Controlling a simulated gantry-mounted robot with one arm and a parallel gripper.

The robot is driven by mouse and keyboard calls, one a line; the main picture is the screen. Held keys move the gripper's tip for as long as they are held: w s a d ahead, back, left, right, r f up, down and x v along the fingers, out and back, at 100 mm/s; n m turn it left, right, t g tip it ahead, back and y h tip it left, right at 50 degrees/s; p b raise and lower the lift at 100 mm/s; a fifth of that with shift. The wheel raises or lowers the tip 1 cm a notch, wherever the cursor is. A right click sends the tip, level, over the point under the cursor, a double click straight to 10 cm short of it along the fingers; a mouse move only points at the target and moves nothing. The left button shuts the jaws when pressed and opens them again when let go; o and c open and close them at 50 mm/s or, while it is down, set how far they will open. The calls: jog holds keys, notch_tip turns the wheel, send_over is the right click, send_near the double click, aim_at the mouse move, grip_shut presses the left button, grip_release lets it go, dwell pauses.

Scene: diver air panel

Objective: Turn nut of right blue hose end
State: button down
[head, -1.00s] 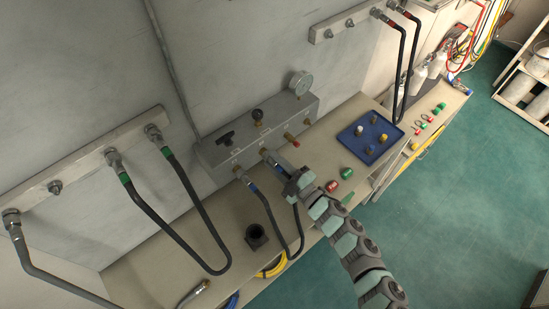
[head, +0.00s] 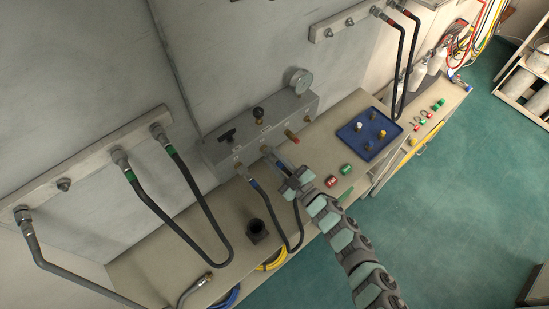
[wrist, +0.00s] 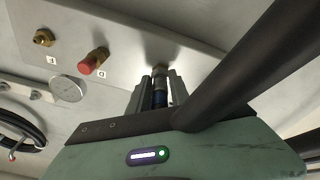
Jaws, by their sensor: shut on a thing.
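The grey air panel (head: 222,150) is fixed low on the wall above the bench. My gripper (head: 273,157) reaches up to a port on the panel's front. In the wrist view my gripper (wrist: 161,92) has its fingers on both sides of the right blue hose end (wrist: 158,98), shut on its metal nut (wrist: 160,73) at the port. A dark hose (wrist: 250,65) crosses close to the camera. The left blue hose end (head: 252,183) is at the neighbouring port to the left. My gripper hides most of the right hose end in the head view.
A red-capped fitting (head: 292,136) and a gauge (head: 301,82) are on the panel. A blue tray (head: 344,137) with small fittings, red cap (head: 331,181), green cap (head: 346,169) and black holder (head: 257,230) stand on the bench. Green-banded hoses (head: 150,207) hang at left.

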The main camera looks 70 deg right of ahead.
jog(key=shift+r, duration=0.15)
jog(key=c, duration=1.2)
grip_release()
jog(key=shift+s, duration=0.1)
jog(key=shift+o, duration=0.2)
jog(key=b+v, duration=0.2)
jog(key=v, duration=0.8)
jog(key=shift+s, duration=0.4)
jog(key=shift+a, duration=0.2)
